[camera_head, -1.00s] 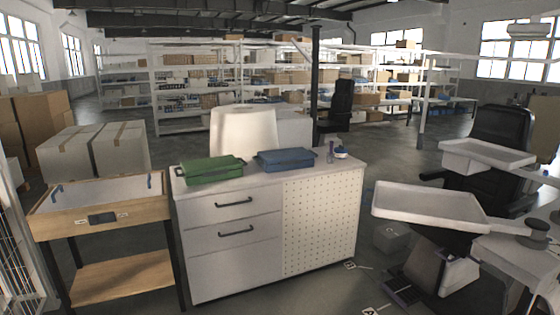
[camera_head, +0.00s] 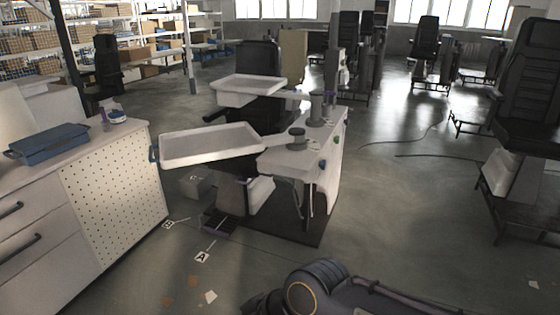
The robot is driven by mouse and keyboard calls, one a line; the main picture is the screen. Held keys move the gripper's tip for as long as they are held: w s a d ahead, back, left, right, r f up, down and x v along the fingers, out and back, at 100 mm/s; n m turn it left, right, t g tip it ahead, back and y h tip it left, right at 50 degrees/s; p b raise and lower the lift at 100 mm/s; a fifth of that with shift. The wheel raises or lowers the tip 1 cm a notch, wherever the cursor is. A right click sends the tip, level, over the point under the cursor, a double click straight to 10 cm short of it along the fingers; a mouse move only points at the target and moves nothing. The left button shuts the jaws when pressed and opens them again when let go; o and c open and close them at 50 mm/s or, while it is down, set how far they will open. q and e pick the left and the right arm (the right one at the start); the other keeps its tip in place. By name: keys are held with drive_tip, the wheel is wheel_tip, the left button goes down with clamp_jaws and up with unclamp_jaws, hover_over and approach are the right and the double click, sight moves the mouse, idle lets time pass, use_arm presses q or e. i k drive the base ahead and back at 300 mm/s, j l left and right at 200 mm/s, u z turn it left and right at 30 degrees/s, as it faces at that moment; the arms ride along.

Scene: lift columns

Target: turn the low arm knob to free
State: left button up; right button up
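A dental-type unit with a white cabinet stands in the middle of the view. Its low arm carries a wide white tray (camera_head: 208,146) at the left, and a dark round knob (camera_head: 297,133) sits on top of the joint at the cabinet end. Above it a second white tray (camera_head: 248,90) hangs on a higher arm, with a dark upright post (camera_head: 317,106) near its right end. Small coloured knobs show on the cabinet's right side. The knob's setting is too small to read. Neither of my grippers shows; only a dark link of my arm crosses the bottom.
A drawer cabinet (camera_head: 115,190) with a blue case (camera_head: 48,143) stands at the left. Floor markers (camera_head: 202,257) lie before the unit. A black chair (camera_head: 535,85) stands at the far right. The floor right of the unit is mostly open.

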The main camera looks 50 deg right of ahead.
sight(323, 163)
drive_tip(key=z, duration=1.75)
drive_tip(key=i+l+u, duration=0.35)
drive_tip(key=i, duration=0.3)
drive_tip(key=i+l+u, duration=0.3)
drive_tip(key=i+l, duration=0.3)
drive_tip(key=i+l+u, duration=0.35)
drive_tip(key=i+l, duration=0.15)
drive_tip(key=l, duration=0.3)
